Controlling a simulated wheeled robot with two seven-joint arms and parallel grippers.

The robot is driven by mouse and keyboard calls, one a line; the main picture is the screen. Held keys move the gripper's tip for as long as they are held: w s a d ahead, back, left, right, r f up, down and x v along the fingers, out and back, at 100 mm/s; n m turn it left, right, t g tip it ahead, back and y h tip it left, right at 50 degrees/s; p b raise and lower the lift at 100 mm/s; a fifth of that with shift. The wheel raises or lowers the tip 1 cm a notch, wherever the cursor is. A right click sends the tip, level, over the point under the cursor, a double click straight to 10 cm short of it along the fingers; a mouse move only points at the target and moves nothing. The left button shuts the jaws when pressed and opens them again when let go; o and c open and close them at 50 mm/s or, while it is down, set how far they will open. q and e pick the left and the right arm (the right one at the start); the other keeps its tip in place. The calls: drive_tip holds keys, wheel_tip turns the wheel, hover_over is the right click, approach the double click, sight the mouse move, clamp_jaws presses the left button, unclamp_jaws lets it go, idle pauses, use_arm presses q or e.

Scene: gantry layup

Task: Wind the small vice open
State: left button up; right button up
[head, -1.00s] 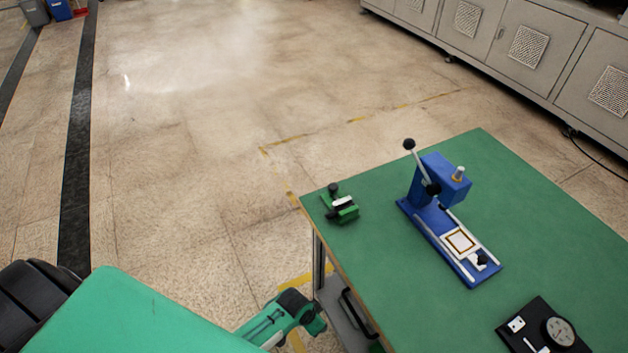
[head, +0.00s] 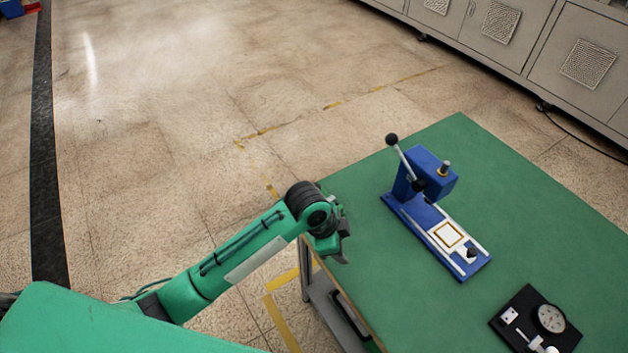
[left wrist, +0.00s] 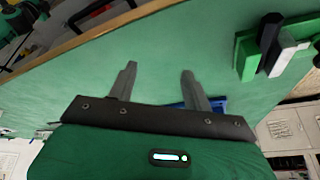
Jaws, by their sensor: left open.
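The small green vice shows in the left wrist view (left wrist: 246,57) at the upper right, with a dark bar and a pale block across it. In the head view it is hidden behind my left arm. My left gripper (head: 343,246) hangs over the near left edge of the green table. In the left wrist view its two fingers (left wrist: 158,70) are apart with nothing between them, and the vice is to the right of them, not touching. My right gripper is not in view.
The green table (head: 540,200) carries a blue lever press (head: 425,175) in the middle and a black dial gauge stand (head: 522,312) near the front right. The table is bare between the press and my left gripper. Grey cabinets (head: 530,50) stand behind.

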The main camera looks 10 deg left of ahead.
use_arm(q)
drive_tip(key=w+a+r+m+g+y, duration=0.1)
drive_tip(key=w+a+r+m, duration=0.1)
drive_tip(key=w+a+r, duration=0.3)
drive_tip(key=w+a+r+m+y, duration=0.2)
drive_tip(key=w+r+m, duration=0.15)
drive_tip(key=w, duration=0.35)
drive_tip(key=w+a+r+m+g+y, duration=0.1)
drive_tip(key=w+a+r+m, duration=0.1)
drive_tip(key=w+a+r, duration=0.3)
drive_tip(key=f+p, duration=0.1)
drive_tip(key=f, duration=0.3)
drive_tip(key=d+f+p, duration=0.1)
drive_tip(key=f, duration=0.4)
drive_tip(key=d+f, duration=0.1)
drive_tip(key=f, duration=0.3)
drive_tip(key=shift+w+f+p, duration=0.3)
drive_tip(key=shift+p, duration=0.1)
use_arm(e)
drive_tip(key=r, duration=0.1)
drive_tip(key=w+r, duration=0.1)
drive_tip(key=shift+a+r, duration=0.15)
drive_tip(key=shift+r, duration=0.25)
use_arm(q)
drive_tip(key=c, duration=1)
